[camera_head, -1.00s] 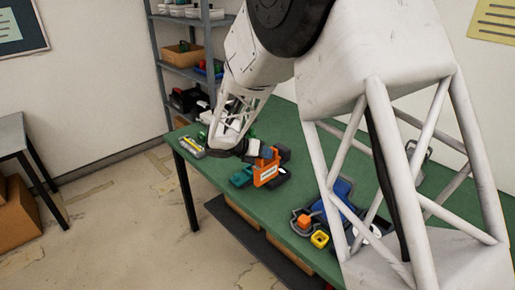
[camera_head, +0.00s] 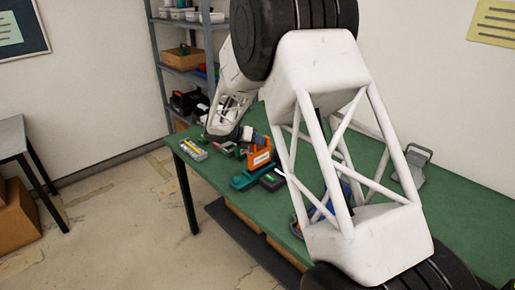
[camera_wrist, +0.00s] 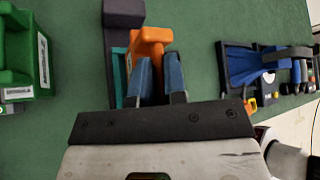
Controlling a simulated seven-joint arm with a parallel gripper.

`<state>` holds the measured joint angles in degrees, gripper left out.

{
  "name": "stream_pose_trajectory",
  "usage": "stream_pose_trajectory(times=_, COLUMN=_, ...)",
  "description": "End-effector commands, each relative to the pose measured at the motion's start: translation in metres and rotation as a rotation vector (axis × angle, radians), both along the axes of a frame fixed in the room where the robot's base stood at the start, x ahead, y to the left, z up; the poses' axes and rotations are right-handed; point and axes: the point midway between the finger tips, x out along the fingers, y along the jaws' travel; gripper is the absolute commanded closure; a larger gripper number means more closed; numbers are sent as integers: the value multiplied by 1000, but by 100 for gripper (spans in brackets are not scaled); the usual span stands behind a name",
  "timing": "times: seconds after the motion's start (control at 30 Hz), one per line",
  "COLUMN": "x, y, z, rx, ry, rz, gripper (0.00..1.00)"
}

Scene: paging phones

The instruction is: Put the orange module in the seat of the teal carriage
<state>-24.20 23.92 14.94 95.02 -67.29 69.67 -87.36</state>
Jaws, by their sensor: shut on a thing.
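The orange module (camera_head: 260,157) is upright with a white label on its face in the head view. It also shows in the wrist view (camera_wrist: 150,38), between the two blue-grey fingers. My gripper (camera_wrist: 160,68) is shut on it; in the head view the fingers (camera_head: 258,139) are at its top. The teal carriage (camera_head: 245,181) lies on the table just below the module in the head view. In the wrist view a teal strip (camera_wrist: 119,65) shows left of the module. The seat is mostly hidden, and I cannot tell whether module and carriage touch.
A dark block (camera_head: 272,181) lies beside the carriage. A yellow-and-grey item (camera_head: 193,149) lies near the table's left corner. A green bin (camera_wrist: 22,50) is at the wrist view's left; a dark tray with blue parts (camera_wrist: 245,62) is at its right. Green table (camera_wrist: 200,25) between is clear.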

Motion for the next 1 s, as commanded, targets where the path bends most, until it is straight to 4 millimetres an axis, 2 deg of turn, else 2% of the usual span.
stream_pose_trajectory(times=0.47, x=5, y=1, z=-1, rx=0, ry=-1, rz=-1, gripper=100)
stream_pose_trajectory(times=0.8, x=5, y=1, z=-29, rx=-1, ry=1, rz=0, gripper=100)
stream_pose_trajectory(times=1.0, x=5, y=1, z=-35, rx=0, ry=-1, rz=0, gripper=100)
